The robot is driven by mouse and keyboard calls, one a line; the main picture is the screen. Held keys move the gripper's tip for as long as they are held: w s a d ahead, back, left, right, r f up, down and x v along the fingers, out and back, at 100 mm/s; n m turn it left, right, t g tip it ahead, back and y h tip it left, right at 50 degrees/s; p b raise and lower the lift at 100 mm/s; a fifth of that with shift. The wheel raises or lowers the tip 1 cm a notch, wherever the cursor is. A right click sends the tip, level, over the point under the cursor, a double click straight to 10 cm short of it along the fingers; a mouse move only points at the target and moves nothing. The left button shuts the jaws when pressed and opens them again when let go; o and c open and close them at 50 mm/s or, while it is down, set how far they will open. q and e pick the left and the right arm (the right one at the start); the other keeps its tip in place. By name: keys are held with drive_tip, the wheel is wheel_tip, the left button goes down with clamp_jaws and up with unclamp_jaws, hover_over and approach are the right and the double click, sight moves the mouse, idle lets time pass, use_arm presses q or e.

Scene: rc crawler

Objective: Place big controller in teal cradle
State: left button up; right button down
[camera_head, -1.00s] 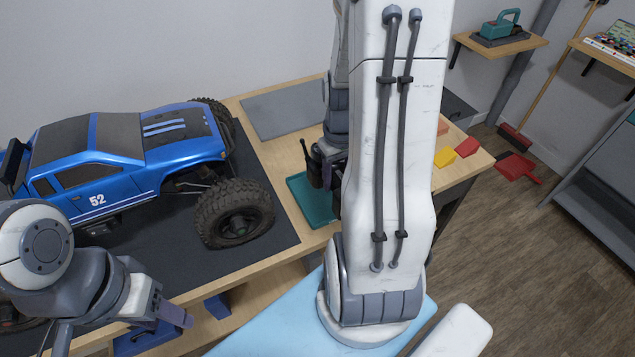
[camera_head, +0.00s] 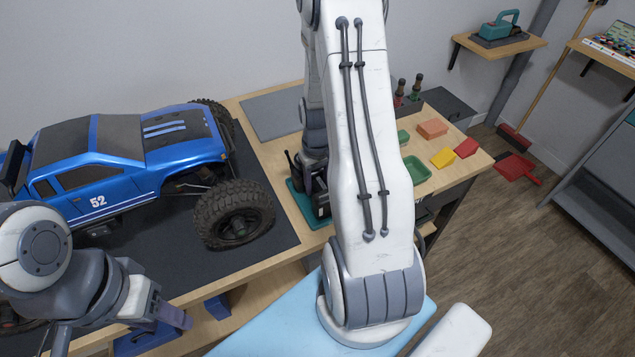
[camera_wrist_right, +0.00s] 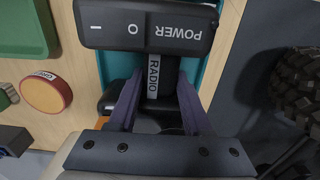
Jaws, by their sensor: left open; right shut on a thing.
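The big controller is black, marked POWER and RADIO, and fills the upper part of the right wrist view (camera_wrist_right: 150,28). My right gripper (camera_wrist_right: 158,88) is shut on its narrow RADIO stem. In the head view the controller (camera_head: 321,204) shows at the teal cradle (camera_head: 299,205), partly behind my right arm. The cradle's teal also shows beside the controller in the right wrist view (camera_wrist_right: 212,72). I cannot tell whether the controller rests on the cradle floor. My left gripper (camera_head: 180,319) is open and empty at the lower left.
A blue truck (camera_head: 110,170) stands on a dark mat left of the cradle, one big wheel close by. To the right are a green tray (camera_head: 417,170), a yellow block (camera_head: 443,158) and a red block (camera_head: 466,147). A grey mat (camera_head: 270,112) lies behind.

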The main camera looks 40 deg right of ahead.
drive_tip(key=shift+f, duration=0.2)
drive_tip(key=shift+c, duration=1.7)
unclamp_jaws()
drive_tip(key=shift+r, duration=0.15)
